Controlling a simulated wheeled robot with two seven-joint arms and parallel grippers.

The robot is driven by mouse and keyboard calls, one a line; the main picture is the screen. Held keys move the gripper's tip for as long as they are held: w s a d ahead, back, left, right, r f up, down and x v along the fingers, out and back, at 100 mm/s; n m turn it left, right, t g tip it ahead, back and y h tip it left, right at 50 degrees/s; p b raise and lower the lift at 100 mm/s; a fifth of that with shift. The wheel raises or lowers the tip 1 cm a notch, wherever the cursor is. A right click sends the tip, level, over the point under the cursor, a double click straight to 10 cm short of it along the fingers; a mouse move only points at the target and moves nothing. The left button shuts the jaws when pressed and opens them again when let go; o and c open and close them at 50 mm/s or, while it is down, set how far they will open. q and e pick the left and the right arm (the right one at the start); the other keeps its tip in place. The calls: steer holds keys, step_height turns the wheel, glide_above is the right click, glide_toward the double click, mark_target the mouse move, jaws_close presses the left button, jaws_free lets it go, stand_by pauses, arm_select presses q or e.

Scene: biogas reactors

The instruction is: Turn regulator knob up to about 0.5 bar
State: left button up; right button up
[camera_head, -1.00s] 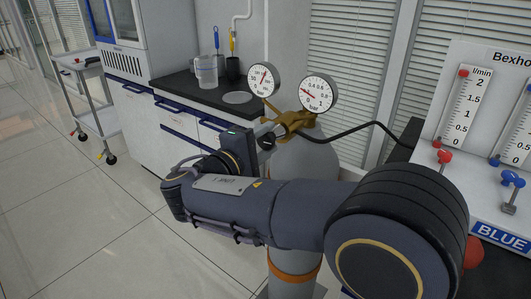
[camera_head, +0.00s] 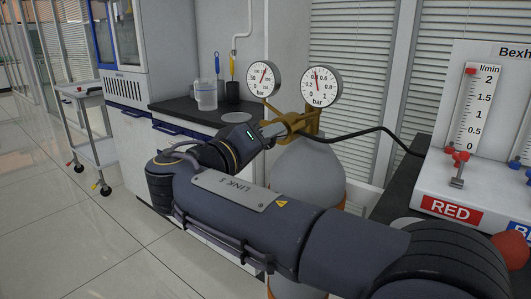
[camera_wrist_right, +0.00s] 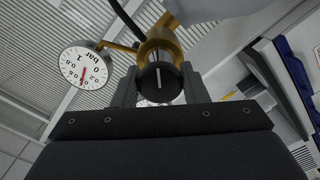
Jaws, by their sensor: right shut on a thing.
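The black regulator knob (camera_wrist_right: 160,84) with a white line shows in the wrist view, between the two fingers of my right gripper (camera_wrist_right: 158,88), which is shut on it. In the head view my right gripper (camera_head: 273,129) reaches the brass regulator (camera_head: 298,122) from the left; the knob is mostly hidden there. The 0 to 1 bar gauge (camera_head: 321,86) has its red needle pointing nearly straight up, slightly left, about 0.4 to 0.5. It also shows upside down in the wrist view (camera_wrist_right: 86,65). My left gripper is out of view.
A second gauge (camera_head: 264,79) sits left on the regulator, above the grey gas cylinder (camera_head: 305,165). A black hose (camera_head: 375,131) runs right towards the flowmeter panel (camera_head: 460,185). A counter (camera_head: 190,110) with a beaker (camera_head: 206,96) stands behind left.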

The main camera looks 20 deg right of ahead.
steer(key=shift+f+m+b, duration=0.15)
steer(key=shift+m+b, duration=0.5)
steer(key=shift+m, duration=0.15)
steer(key=o, duration=0.9)
steer(key=p+v, duration=0.1)
steer(key=v, duration=0.6)
steer(key=shift+s+a+p, duration=0.25)
steer(key=shift+a+p, duration=0.1)
